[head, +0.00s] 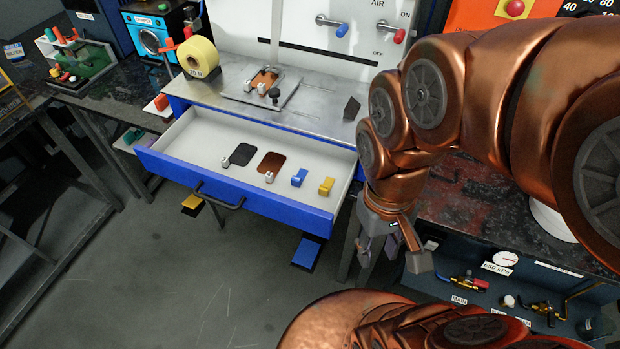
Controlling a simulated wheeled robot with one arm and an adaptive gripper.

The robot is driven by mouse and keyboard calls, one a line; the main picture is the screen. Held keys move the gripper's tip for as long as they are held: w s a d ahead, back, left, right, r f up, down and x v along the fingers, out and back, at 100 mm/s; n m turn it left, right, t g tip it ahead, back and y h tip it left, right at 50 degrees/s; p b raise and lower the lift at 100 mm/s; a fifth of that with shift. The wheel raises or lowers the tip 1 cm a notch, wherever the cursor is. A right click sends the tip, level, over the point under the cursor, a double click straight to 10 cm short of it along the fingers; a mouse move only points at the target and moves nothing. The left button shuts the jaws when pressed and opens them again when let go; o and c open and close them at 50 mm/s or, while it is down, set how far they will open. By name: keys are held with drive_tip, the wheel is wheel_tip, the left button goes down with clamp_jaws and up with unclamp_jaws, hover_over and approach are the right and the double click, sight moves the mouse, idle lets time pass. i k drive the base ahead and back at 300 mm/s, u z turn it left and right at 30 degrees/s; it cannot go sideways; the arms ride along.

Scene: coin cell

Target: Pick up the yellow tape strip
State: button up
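A small yellow piece (326,186), which looks like the yellow tape strip, sits at the right end of the open white drawer (215,177). A similar blue piece (299,177) sits just left of it. A large yellow tape roll (198,57) stands on the metal bench top behind the drawer's left side. My gripper (394,257) hangs to the right of the drawer, pointing down, apart from the yellow piece. Its fingers look spread, with nothing seen between them.
The drawer also holds a black sheet (243,154) and a brown sheet (271,162), each with a small metal piece. Its blue front (235,195) forms a raised edge. A fixture (265,84) and a dark wedge (351,109) stand on the bench. A valve panel (500,285) is at lower right.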

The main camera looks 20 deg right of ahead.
sight(324, 189)
drive_tip(key=u, duration=0.3)
drive_tip(key=k, duration=0.95)
drive_tip(key=u, duration=0.9)
drive_tip(key=i, duration=0.4)
drive_tip(key=z, duration=0.05)
